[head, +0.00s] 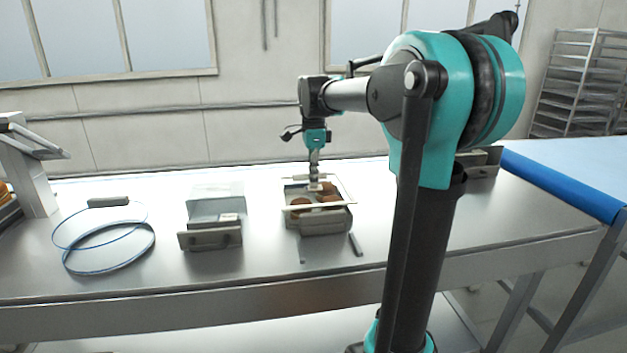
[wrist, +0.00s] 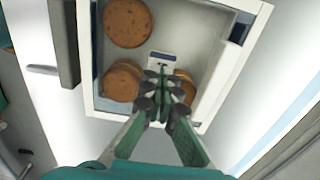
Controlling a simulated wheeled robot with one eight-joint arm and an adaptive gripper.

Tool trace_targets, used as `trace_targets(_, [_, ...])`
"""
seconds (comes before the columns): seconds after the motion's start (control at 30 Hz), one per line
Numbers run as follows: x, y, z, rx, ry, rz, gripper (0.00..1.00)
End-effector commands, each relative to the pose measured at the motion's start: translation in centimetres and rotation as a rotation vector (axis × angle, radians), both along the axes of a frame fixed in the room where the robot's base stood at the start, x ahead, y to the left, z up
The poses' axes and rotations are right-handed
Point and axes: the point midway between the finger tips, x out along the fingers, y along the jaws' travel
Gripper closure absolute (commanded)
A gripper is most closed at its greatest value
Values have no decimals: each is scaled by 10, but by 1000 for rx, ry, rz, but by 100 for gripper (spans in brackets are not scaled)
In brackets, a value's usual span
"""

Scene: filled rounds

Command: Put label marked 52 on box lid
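The box (head: 322,224) stands on the steel table, with several brown rounds (wrist: 128,22) inside. A pale rectangular frame (wrist: 92,60) surrounds its top and looks like the rim of a lid with a clear pane; I cannot tell whether the pane is there. My gripper (wrist: 162,78) points down over the box, its fingers close together on a small white label (wrist: 165,58) with a dark mark. The number is not readable. The label is over the box's middle, and I cannot tell whether it touches the lid. In the head view my gripper (head: 314,178) is above the box.
A grey holder (head: 210,238) with a pale piece (head: 228,219) on it stands left of the box. A looped blue-edged band (head: 110,250) lies farther left. A dark bar (head: 355,244) lies near the box's front right. The table front is mostly clear.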

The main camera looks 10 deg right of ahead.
Motion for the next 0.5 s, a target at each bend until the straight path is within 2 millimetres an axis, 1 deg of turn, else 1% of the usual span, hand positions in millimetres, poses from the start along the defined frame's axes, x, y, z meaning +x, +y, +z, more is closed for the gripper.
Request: trace_targets(0.5, [0, 0, 33, 0, 0, 0, 100])
